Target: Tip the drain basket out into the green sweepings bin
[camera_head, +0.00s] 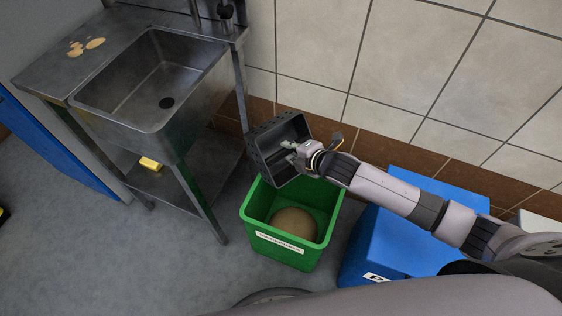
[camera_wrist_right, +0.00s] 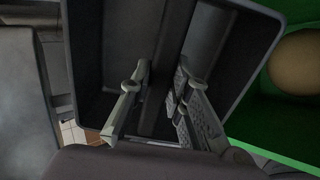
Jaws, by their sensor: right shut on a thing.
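The drain basket (camera_head: 263,150) is a dark grey box with perforated sides. It hangs tilted over the back left rim of the green sweepings bin (camera_head: 283,248), its open side facing me. My right gripper (camera_head: 290,146) is shut on the basket, on what looks like a dark bar across it. In the right wrist view the fingers (camera_wrist_right: 160,98) sit either side of that bar inside the basket (camera_wrist_right: 245,55), and I see no contents there. A round tan mound (camera_head: 293,223) lies in the bin. My left gripper is not in view.
A steel sink (camera_head: 155,85) on legs stands at the left, with a yellow block (camera_head: 150,164) on its lower shelf. Tan scraps (camera_head: 95,43) lie on its top. A blue bin (camera_head: 400,245) stands right of the green one, under my right arm. A tiled wall (camera_head: 420,70) is behind.

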